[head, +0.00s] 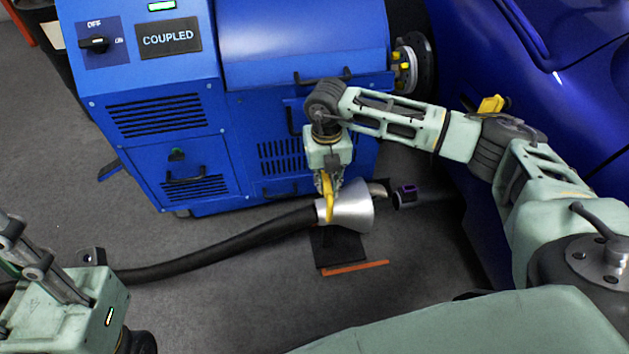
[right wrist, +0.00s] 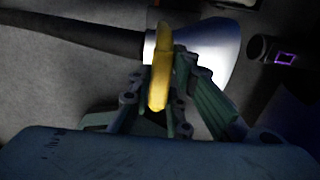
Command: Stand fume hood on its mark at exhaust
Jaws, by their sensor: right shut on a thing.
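The fume hood (head: 350,204) is a silver cone on the end of a black hose (head: 215,249), its wide end facing right. My right gripper (head: 327,190) is shut on its yellow handle, which also shows upright between the fingers in the right wrist view (right wrist: 160,70). A black square plate with an orange strip (head: 355,267), perhaps the mark, lies on the floor below the hood. Whether the hood touches it is unclear. My left gripper (head: 28,255) is at the left edge, its fingertips unclear.
The blue dynamometer cabinet (head: 300,45), with a "COUPLED" sign, stands right behind the hood. A blue car body (head: 560,100) is at the right, near my right arm.

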